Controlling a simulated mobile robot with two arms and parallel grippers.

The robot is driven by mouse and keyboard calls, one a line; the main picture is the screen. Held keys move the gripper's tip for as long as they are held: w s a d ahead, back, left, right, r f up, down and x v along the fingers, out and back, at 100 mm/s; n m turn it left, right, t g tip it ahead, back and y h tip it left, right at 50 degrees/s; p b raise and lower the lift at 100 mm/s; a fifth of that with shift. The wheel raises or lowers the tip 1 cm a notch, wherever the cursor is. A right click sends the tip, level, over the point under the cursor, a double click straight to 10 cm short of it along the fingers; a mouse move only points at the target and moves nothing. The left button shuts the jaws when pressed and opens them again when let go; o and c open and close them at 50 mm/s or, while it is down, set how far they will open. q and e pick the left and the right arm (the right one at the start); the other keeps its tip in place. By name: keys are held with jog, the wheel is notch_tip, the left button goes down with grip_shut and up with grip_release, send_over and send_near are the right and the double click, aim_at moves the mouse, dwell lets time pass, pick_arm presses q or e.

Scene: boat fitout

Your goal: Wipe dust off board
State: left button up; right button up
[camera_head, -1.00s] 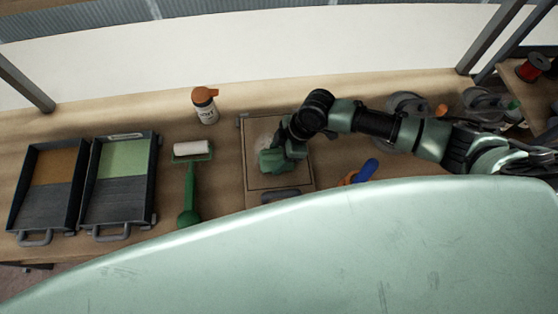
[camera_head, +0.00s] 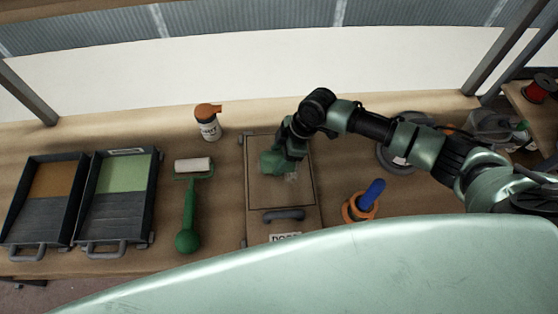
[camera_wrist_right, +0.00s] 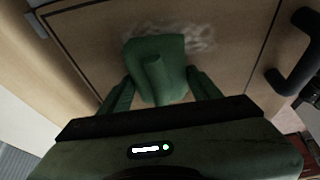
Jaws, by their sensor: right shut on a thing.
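The board is a light wooden panel (camera_head: 300,150) with a dark outline and a dark handle (camera_head: 284,215), lying on the bench. My right gripper (camera_head: 283,158) is shut on a green wiping pad (camera_head: 270,162) over the board's upper left part. In the right wrist view the pad (camera_wrist_right: 160,50) is between the two green fingers (camera_wrist_right: 160,85). A pale dust patch (camera_head: 291,177) shows at the pad's lower right, and beside the pad in the wrist view (camera_wrist_right: 200,36). The pad hides some of the board; I cannot tell if it touches. My left gripper is not in view.
A green roller (camera_head: 188,205), an orange-capped bottle (camera_head: 208,125) and two trays (camera_head: 152,205) (camera_head: 14,225) are left of the board. A blue-handled tool in an orange ring (camera_head: 368,200) is at the right. A large pale green curved surface (camera_head: 330,270) fills the front.

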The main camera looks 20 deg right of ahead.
jog(key=shift+w+d+f+b, duration=0.1)
jog(key=shift+w+d+b, duration=0.15)
jog(key=shift+w, duration=0.45)
jog(key=shift+w+d+b, duration=0.1)
jog(key=shift+w+b, duration=0.2)
jog(key=shift+w, duration=0.4)
jog(key=shift+s+d+r+p, duration=0.1)
jog(key=shift+s+d+p, duration=0.1)
jog(key=shift+d, duration=0.45)
jog(key=shift+s+d+r+p, duration=0.1)
jog(key=shift+d+p, duration=0.1)
jog(key=shift+d, duration=0.45)
jog(key=shift+s+a+p, duration=0.2)
jog(key=shift+s+p, duration=0.4)
jog(key=shift+s, duration=0.05)
jog(key=shift+s+a+p, duration=0.15)
jog(key=shift+s+p, duration=0.45)
jog(key=shift+s, duration=0.05)
jog(key=shift+s+a+f, duration=0.1)
jog(key=shift+s, duration=0.4)
